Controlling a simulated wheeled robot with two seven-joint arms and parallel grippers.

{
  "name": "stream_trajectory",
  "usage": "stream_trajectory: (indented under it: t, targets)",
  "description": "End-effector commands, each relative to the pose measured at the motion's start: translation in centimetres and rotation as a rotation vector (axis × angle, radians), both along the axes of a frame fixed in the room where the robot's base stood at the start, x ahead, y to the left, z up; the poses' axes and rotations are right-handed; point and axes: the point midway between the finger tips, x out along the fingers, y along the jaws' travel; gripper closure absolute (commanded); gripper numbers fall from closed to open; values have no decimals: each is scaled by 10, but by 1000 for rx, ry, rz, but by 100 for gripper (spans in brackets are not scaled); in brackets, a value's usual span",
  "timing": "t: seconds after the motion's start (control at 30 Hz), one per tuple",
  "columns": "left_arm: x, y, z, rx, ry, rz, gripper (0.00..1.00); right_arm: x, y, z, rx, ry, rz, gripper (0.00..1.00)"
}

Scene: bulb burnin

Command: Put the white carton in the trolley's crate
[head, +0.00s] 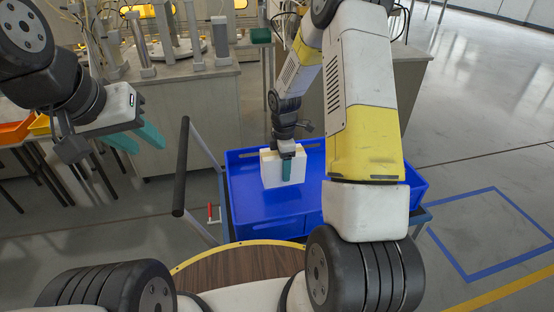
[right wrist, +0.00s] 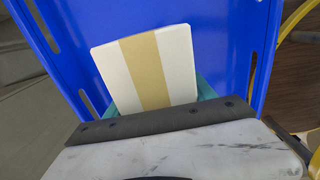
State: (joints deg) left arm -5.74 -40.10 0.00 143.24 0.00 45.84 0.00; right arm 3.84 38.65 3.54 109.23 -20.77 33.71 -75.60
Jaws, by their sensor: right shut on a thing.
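The white carton (head: 270,171) is upright within the outline of the blue crate (head: 245,205) in the head view. It also shows in the right wrist view (right wrist: 178,65), with a tan stripe down its face. My right gripper (head: 287,170) is shut on the carton from above, with a teal finger against its side. The crate sits on the trolley (head: 425,216), and its blue floor and walls surround the carton in the right wrist view. I cannot tell whether the carton touches the crate floor. My left gripper (head: 136,138) is open and empty, away to the left.
The trolley's black handle (head: 181,167) stands left of the crate. A workbench (head: 190,105) with grey fixtures is behind it. Orange and yellow bins (head: 14,131) are at far left. Floor right of the trolley is clear, with a blue taped outline (head: 490,235).

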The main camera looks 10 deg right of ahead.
Motion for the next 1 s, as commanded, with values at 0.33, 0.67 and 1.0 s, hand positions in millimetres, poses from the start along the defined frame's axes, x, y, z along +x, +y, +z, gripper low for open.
stream_trajectory:
  t: [0.33,0.67,1.0]
  targets:
    - [0,0,0,0,0,0,64,0,0,-37,-1,1,1,88]
    - [0,0,0,0,0,0,64,0,0,-39,-1,1,0,33]
    - [0,0,0,0,0,0,64,0,0,-39,-1,1,0,15]
